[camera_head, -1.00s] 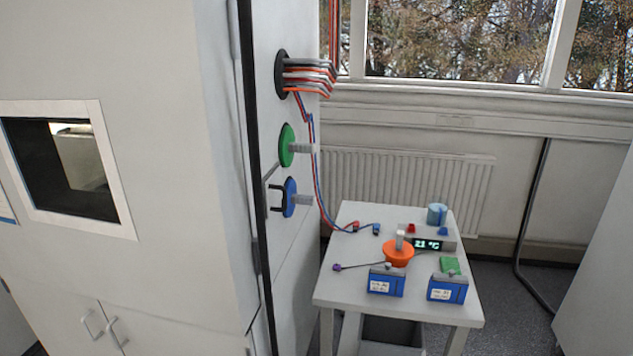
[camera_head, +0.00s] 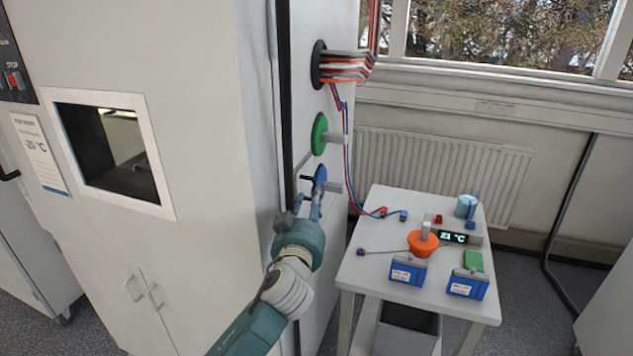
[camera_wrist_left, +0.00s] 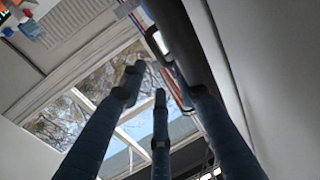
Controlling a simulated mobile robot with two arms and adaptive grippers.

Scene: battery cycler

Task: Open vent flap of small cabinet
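The beige cabinet (camera_head: 205,215) has a window in its front. Its right side carries a green disc (camera_head: 319,134) with a grey knob and, below it, a blue disc (camera_head: 320,176) with a grey knob. A dark bracket sits beside the blue disc. I cannot tell which part is the vent flap. My left gripper (camera_head: 312,203) points up just below the blue disc and overlaps it in the head view; contact is unclear. In the left wrist view its fingers (camera_wrist_left: 150,88) are spread, with nothing visibly held between them. My right gripper is not in view.
A small white table (camera_head: 385,292) stands right of the cabinet with an orange funnel-like piece (camera_head: 423,244), blue boxes (camera_head: 408,270) and a display (camera_head: 455,237). Cables (camera_head: 345,68) leave a black port above the green disc. Another cabinet stands at far left.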

